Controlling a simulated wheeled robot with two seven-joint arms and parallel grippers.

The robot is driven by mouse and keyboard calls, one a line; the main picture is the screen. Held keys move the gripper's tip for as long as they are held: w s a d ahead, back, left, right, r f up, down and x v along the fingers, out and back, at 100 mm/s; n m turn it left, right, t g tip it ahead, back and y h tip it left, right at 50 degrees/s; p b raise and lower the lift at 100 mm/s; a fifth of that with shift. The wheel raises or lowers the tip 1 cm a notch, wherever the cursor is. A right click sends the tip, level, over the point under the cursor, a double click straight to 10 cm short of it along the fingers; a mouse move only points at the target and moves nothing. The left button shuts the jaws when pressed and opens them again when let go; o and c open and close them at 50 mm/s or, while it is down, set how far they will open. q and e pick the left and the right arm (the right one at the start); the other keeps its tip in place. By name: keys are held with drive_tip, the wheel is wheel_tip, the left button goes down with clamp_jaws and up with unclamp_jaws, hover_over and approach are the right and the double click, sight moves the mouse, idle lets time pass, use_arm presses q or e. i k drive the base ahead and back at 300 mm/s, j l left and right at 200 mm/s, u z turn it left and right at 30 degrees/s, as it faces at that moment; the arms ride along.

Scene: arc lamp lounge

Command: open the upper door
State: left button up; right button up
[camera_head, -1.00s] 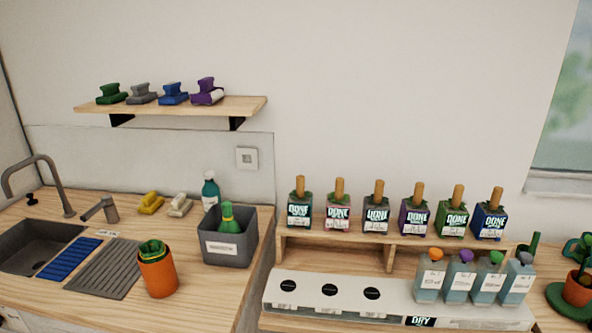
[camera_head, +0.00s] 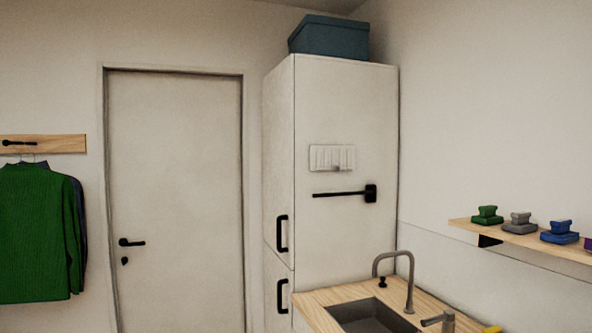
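A tall white cabinet (camera_head: 345,105) stands in the corner behind the sink. Its narrow front on the left carries two doors, one above the other. The upper door (camera_head: 279,150) is shut and has a black bar handle (camera_head: 282,233) near its lower right edge. The lower door (camera_head: 276,310) is also shut, with its own black handle (camera_head: 282,296). Neither of my grippers shows in this view.
The counter with a sink (camera_head: 365,315) and faucet (camera_head: 395,275) adjoins the cabinet's right side. A blue box (camera_head: 330,37) sits on top. A closed room door (camera_head: 175,190) and hanging green garment (camera_head: 38,235) are left. A shelf (camera_head: 530,240) is right.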

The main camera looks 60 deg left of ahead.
sight(279, 86)
drive_tip(key=u, duration=2.25)
drive_tip(key=i+j+z, duration=0.3)
drive_tip(key=i, duration=0.3)
drive_tip(key=i+j+z, duration=0.3)
drive_tip(key=i+j, duration=0.25)
drive_tip(key=i+j+z, duration=0.25)
drive_tip(key=i+j, duration=0.25)
drive_tip(key=j, duration=0.2)
drive_tip(key=i+j+z, duration=0.3)
drive_tip(key=j, duration=0.4)
drive_tip(key=i, duration=0.1)
